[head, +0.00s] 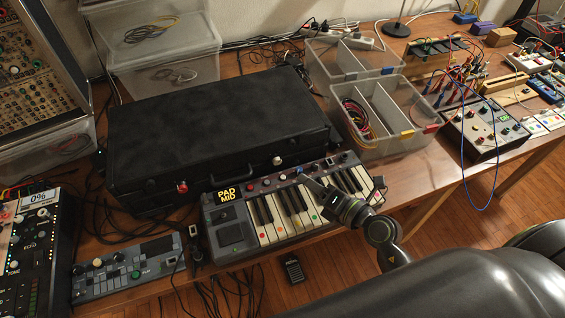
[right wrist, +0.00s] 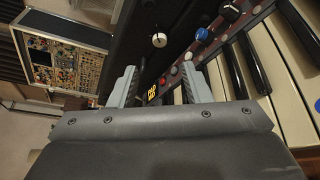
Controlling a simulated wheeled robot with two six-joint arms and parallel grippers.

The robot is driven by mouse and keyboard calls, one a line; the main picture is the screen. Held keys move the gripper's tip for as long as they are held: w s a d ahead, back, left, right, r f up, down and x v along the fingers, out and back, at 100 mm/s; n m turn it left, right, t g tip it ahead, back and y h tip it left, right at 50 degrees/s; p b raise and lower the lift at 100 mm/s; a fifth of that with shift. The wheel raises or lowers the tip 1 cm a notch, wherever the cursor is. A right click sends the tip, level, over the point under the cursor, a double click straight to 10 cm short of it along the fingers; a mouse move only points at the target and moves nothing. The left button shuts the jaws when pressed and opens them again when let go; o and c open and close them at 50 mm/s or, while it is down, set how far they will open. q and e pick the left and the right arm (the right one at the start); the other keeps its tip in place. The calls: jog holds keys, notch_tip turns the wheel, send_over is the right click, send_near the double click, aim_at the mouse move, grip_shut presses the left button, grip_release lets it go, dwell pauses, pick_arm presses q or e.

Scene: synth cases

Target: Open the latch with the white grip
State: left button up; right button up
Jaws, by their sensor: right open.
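The closed black case (head: 215,125) lies on the bench with two small latches on its front face. The latch with the white grip (head: 277,161) is toward the right, and the latch with the red grip (head: 182,187) is toward the left. My right gripper (head: 306,181) is over the keyboard, to the right of and nearer than the white grip. In the right wrist view its fingers (right wrist: 157,70) are apart and empty, and the white grip (right wrist: 159,40) shows beyond their tips, not touched. My left gripper is not in view.
A small keyboard (head: 229,232) with knobs stands close in front of the case, under my right gripper. Clear plastic bins (head: 400,143) stand to the right. Stacked clear boxes (head: 160,40) stand behind the case. Cables lie on the bench at left.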

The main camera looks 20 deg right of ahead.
aim_at(277, 162)
jog(key=x, duration=1.1)
jog(key=shift+s, duration=0.1)
grip_shut()
jog(key=shift+r+p, duration=0.15)
jog(key=shift+p, duration=0.45)
jog(key=n+h+p, duration=0.1)
jog(key=n+p, duration=0.1)
jog(key=p, duration=0.4)
jog(key=n+h+p, duration=0.2)
jog(key=p, duration=0.3)
jog(key=n+g+h+p, duration=0.1)
jog(key=n+h+p, duration=0.1)
jog(key=p, duration=0.4)
jog(key=shift+a+r+n+p, duration=0.3)
jog(key=shift+r+n+p, duration=0.05)
jog(key=shift+n, duration=0.15)
jog(key=shift+a+n+h+p, duration=0.1)
jog(key=shift+n+h+p, duration=0.3)
jog(key=shift+p, duration=0.25)
jog(key=shift+f+n+p, duration=0.15)
jog(key=shift+n+p, duration=0.15)
jog(key=shift+a+f+n+h, duration=0.15)
jog(key=shift+n+h, duration=0.95)
